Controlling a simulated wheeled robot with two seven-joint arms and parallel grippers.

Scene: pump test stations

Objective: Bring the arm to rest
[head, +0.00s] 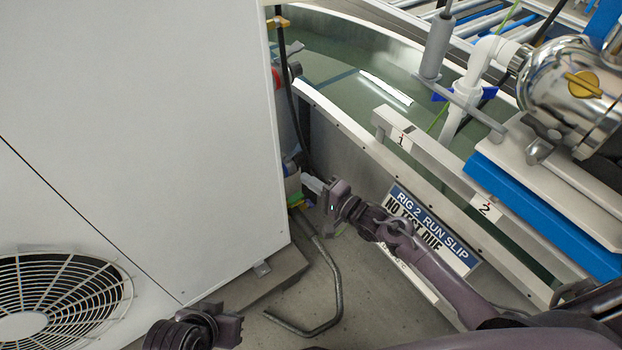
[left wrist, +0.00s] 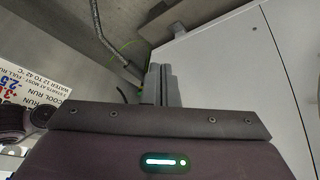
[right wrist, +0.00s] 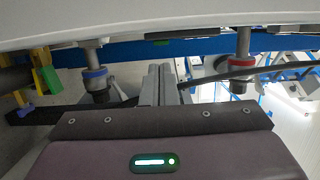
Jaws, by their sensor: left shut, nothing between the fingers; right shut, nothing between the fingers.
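My right arm reaches in from the right in the head view. Its gripper (head: 314,184) is shut and empty, close to the white cabinet's side by the pipe fittings. In the left wrist view my left gripper (left wrist: 161,84) is shut and empty, near the cabinet's edge.
A large white cabinet (head: 130,110) with a fan grille (head: 60,300) fills the left. A water tank (head: 340,60) lies beyond the right arm. A rig sign (head: 428,226) hangs on its wall, with a steel pump (head: 572,85) above. A bent pipe (head: 333,290) lies near the floor.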

